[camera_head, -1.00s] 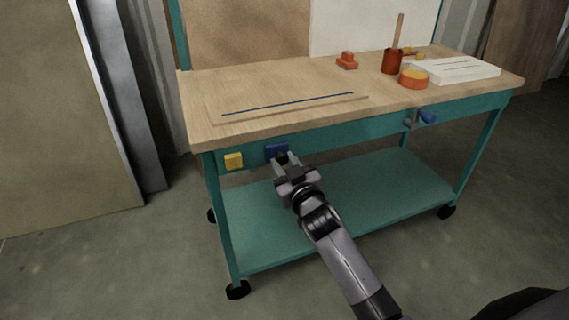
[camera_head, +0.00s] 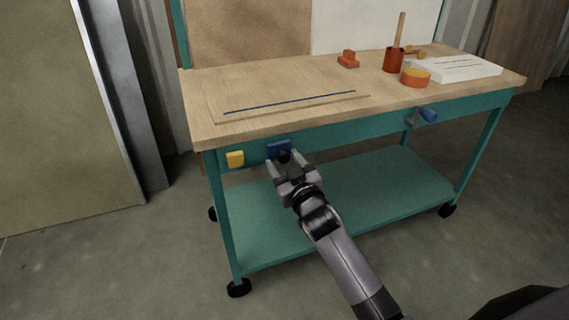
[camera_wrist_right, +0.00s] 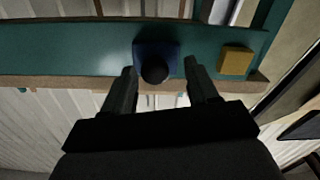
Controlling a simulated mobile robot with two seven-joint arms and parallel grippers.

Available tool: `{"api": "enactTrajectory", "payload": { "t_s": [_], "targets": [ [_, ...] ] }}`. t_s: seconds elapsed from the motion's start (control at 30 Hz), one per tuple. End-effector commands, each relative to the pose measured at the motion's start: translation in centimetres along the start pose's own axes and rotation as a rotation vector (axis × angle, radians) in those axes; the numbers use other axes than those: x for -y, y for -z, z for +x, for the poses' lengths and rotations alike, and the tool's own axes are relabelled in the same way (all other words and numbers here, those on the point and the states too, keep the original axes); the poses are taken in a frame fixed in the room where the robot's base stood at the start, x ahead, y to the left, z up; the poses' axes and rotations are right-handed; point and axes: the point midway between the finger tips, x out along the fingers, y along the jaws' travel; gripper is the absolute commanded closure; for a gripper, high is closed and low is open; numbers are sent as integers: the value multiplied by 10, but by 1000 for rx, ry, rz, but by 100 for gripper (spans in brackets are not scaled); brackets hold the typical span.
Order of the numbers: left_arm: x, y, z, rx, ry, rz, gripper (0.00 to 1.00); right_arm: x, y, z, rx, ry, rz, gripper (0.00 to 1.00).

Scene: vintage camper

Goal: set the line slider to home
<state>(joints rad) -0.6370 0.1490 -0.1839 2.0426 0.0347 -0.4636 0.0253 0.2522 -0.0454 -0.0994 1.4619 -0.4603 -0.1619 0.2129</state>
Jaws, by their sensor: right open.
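A blue plate (camera_head: 280,146) with a dark round knob (camera_head: 284,155) is on the teal front rail of the workbench, near its left end. It may be the line slider; I cannot tell for sure. A yellow block (camera_head: 235,159) is on the same rail, left of it. My right gripper (camera_head: 283,158) is open, one finger on each side of the knob. In the right wrist view the knob (camera_wrist_right: 155,72) shows between the two spread fingers with gaps, the blue plate (camera_wrist_right: 147,52) behind it and the yellow block (camera_wrist_right: 235,62) to the right. My left gripper is not in view.
The wooden bench top (camera_head: 240,90) bears a thin strip with a blue line (camera_head: 290,102), an orange piece (camera_head: 348,60), a red cup (camera_head: 394,61), an orange round container (camera_head: 415,78) and a white block (camera_head: 455,70). A blue-handled crank or clamp (camera_head: 428,115) sticks out at the front right.

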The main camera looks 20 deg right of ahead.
Motion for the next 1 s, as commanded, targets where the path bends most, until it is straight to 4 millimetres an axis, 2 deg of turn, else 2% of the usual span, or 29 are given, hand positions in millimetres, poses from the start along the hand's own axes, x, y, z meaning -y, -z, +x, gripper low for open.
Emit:
{"api": "enactTrajectory", "payload": {
  "t_s": [0.5, 0.7, 1.0],
  "targets": [
    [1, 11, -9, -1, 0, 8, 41, 1, -1, -61, 4, 3, 0, 41],
    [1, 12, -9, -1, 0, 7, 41, 2, -1, -69, 2, 3, 1, 41],
    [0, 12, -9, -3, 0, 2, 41, 2, -1, -69, 2, 3, 1, 41]
  ]
}}
